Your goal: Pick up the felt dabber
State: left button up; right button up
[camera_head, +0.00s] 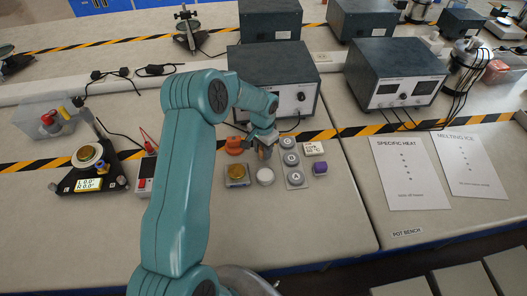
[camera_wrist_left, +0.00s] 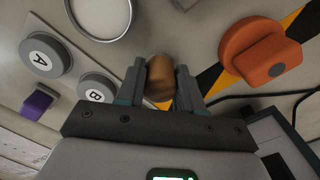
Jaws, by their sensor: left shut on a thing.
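My left gripper (camera_head: 264,147) reaches down at the back of a small group of items on the bench in the head view. In the wrist view its two fingers (camera_wrist_left: 160,88) are shut on a brown, rounded piece, which looks like the felt dabber (camera_wrist_left: 159,74). Only part of the dabber shows between the fingers, and its lower end is hidden. In the head view a bit of brown (camera_head: 266,154) shows at the fingertips. I cannot tell whether it is clear of the bench. My right gripper is in neither view.
An orange knob-shaped piece (camera_head: 234,145) lies left of the gripper. A gold-coloured round piece (camera_head: 237,171), a white round dish (camera_head: 265,176), grey lettered weights (camera_head: 296,177) and a purple block (camera_head: 320,168) stand close in front. A dark instrument box (camera_head: 285,80) stands behind.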

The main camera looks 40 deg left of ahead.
pick_arm(q)
jog(key=shift+r, duration=0.65)
notch_tip(320, 180, up, 19)
jog(key=b, duration=0.1)
jog(key=shift+b, duration=0.4)
jog(key=shift+f, duration=0.15)
